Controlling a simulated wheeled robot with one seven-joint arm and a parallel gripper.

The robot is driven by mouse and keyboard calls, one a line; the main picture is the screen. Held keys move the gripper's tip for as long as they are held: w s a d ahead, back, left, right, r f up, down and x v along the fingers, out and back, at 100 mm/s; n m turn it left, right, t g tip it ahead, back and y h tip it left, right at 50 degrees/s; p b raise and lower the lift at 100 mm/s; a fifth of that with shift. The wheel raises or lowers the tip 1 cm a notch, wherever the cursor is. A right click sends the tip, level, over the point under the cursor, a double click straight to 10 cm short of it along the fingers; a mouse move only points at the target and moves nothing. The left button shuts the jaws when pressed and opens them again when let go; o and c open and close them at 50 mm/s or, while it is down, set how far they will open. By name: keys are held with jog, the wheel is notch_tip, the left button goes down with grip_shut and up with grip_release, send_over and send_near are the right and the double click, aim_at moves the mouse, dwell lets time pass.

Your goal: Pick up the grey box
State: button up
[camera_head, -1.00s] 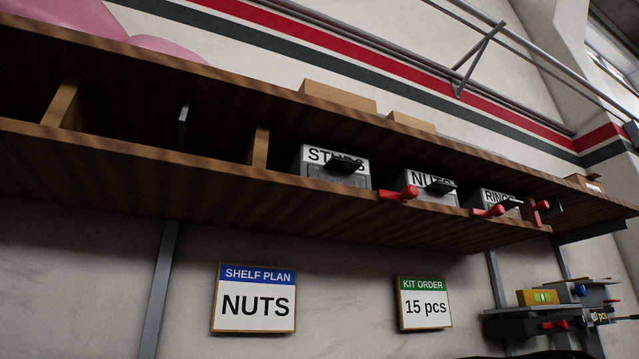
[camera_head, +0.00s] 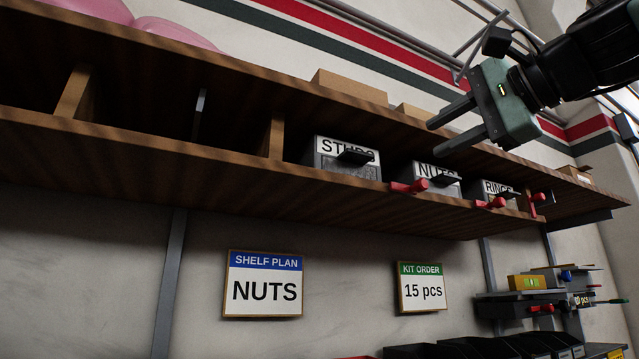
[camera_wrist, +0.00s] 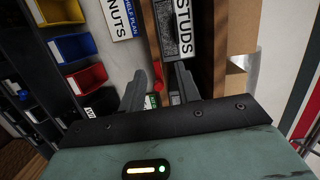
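Three grey boxes with black handles and white labels stand in a row on the wooden shelf: the STUDS box (camera_head: 347,167), the NUTS box (camera_head: 437,180) and the RINGS box (camera_head: 498,192). The STUDS box also shows in the wrist view (camera_wrist: 164,28), beyond the fingers. My gripper (camera_head: 437,140) is at the upper right of the head view, in front of the shelf and near the NUTS box in the picture. Its two fingers are apart with nothing between them. In the wrist view the fingers (camera_wrist: 161,72) are also apart.
Red clamps (camera_head: 409,187) sit along the shelf's (camera_head: 220,166) front edge. A SHELF PLAN sign reading NUTS (camera_head: 264,284) and a KIT ORDER sign reading 15 pcs (camera_head: 422,288) hang below. Dark bins (camera_head: 430,351) show at the bottom. Shelf compartments at left look empty.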

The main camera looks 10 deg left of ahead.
aim_at(365, 153)
jog(key=shift+t+y, duration=0.3)
jog(key=r+p+x, duration=0.1)
jog(key=p+x, duration=0.2)
jog(key=x, duration=0.2)
jog(key=p+x, duration=0.3)
jog(key=x, duration=0.2)
jog(key=r+p+x, duration=0.1)
jog(key=p+x, duration=0.2)
jog(key=x, duration=0.3)
jog(key=shift+s+a+r, duration=0.1)
jog(key=shift+a+r, duration=0.1)
jog(key=shift+r, duration=0.1)
grip_shut()
jog(key=shift+r, duration=0.1)
